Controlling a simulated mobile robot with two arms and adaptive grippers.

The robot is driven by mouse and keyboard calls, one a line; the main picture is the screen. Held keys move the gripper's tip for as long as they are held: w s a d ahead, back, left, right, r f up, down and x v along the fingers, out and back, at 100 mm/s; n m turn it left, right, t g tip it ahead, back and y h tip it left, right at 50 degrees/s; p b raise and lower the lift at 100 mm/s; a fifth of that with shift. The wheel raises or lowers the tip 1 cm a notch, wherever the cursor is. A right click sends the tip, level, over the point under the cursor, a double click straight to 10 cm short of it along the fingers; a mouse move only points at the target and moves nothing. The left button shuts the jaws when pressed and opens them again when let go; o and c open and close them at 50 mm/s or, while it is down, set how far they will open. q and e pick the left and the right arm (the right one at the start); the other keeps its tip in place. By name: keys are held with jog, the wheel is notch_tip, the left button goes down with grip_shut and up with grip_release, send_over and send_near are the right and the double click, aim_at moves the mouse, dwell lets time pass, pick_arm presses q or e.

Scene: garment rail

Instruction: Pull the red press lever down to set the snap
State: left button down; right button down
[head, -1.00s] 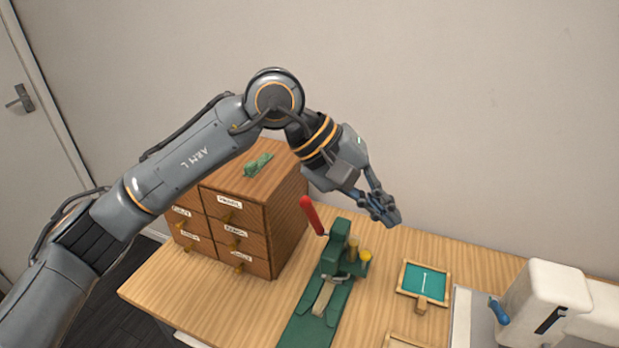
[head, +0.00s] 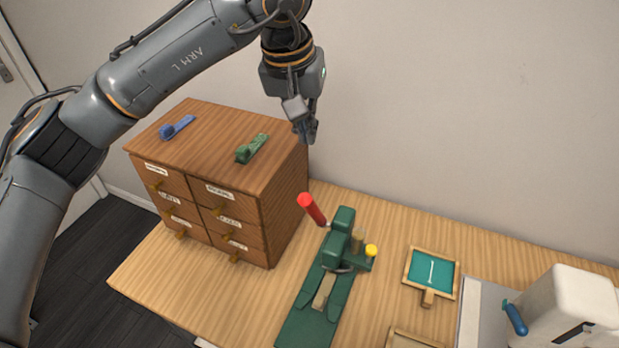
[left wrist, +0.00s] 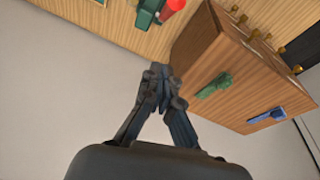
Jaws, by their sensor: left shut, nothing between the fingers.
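The red press lever (head: 312,209) sticks up and to the left from the green snap press (head: 341,238) on the wooden table. It also shows at the top of the left wrist view (left wrist: 175,5), partly cut off by the frame edge. My left gripper (head: 308,133) is shut and empty. It points down in the air above the lever, apart from it, beside the drawer cabinet's right edge. The shut fingers also show in the left wrist view (left wrist: 160,75). My right gripper is not in view.
A wooden drawer cabinet (head: 285,195) stands left of the press, with a green object (head: 252,148) and a blue object (head: 177,127) on top. Right of the press lie a framed teal tray (head: 418,285) and a white machine (head: 560,300) with a blue lever (head: 515,318).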

pick_arm(q)
jog(key=p, duration=0.3)
send_over(316, 213)
jog(key=w, duration=0.4)
notch_tip(316, 213, down, 8)
jog(key=shift+s+a+f+p, duration=0.3)
jog(key=shift+s+f+p, duration=0.1)
jog(key=shift+s+p, duration=0.15)
jog(key=shift+s+a+f+p, duration=0.25)
jog(key=shift+s+f+p, duration=0.15)
jog(key=shift+s+p, duration=0.15)
jog(key=shift+s+a+f, duration=0.1)
jog(key=shift+s+f, duration=0.1)
jog(key=shift+s, duration=0.3)
jog(key=shift+f, duration=0.1)
jog(key=shift+w, duration=0.1)
